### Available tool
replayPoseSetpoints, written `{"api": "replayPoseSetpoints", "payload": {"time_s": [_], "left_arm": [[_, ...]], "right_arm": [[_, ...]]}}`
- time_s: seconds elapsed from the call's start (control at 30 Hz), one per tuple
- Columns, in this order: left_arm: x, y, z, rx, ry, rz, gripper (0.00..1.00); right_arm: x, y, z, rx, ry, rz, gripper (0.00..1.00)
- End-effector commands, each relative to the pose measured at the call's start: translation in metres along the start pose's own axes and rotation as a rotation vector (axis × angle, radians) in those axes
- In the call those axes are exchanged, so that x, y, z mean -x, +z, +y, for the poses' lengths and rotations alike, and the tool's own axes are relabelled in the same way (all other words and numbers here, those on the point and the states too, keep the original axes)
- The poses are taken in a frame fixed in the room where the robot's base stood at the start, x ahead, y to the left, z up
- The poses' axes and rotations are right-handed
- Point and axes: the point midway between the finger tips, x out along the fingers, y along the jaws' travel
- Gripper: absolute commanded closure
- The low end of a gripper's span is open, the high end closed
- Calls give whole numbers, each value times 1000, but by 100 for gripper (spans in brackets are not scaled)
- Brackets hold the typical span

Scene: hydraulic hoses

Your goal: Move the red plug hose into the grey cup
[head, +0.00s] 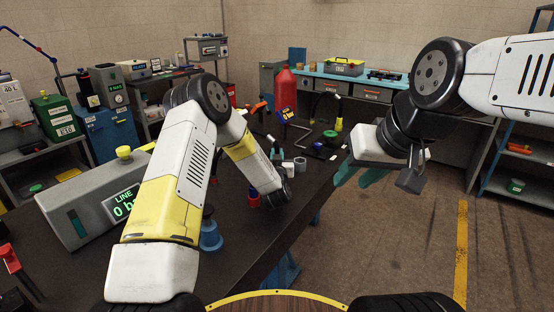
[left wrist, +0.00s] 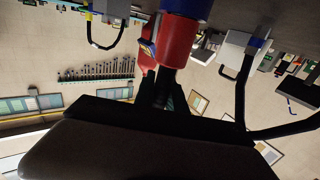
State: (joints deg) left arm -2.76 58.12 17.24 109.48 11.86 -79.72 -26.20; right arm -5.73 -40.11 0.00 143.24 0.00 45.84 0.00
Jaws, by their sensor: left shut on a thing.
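My left gripper (left wrist: 166,95) is shut on a red plug (left wrist: 178,42) with a blue band at its end, in the left wrist view. In the head view the red plug (head: 253,196) shows low beside my left wrist, above the dark table; the wrist hides my left fingers. Whether the plug touches the table cannot be told. A small light grey cylinder (head: 300,164), which looks like the grey cup, stands on the table just beyond and right of my left wrist. My right gripper (head: 360,174), with teal fingers apart, is empty and hangs off the table's right side.
A grey gauge box (head: 95,207) with a green display stands on the left of the table. A blue fitting (head: 210,236) stands near the front edge. A red bottle (head: 285,88) and small tools crowd the far end. The floor on the right is clear.

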Motion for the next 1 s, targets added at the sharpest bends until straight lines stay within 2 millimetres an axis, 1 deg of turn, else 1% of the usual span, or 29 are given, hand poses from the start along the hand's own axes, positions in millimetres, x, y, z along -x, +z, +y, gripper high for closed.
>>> {"api": "replayPoseSetpoints", "payload": {"time_s": [0.17,0.27,0.37,0.43,0.57,0.8,0.9,1.0], "left_arm": [[0,-11,0,0,0,4,100],[0,-23,0,0,1,5,100],[0,-40,1,0,2,6,100],[16,-36,3,-2,4,-2,100],[46,-39,6,-1,5,-2,100],[104,-45,10,-2,4,-1,100],[123,-46,11,-1,3,-1,100],[138,-48,13,-1,3,1,100]], "right_arm": [[0,0,0,0,0,0,64],[0,0,0,0,0,0,64],[0,0,0,0,0,0,64],[0,0,0,0,0,0,64],[0,0,0,0,0,0,64],[0,0,0,0,0,0,64],[0,0,0,0,0,0,64],[0,0,0,0,0,0,64]]}}
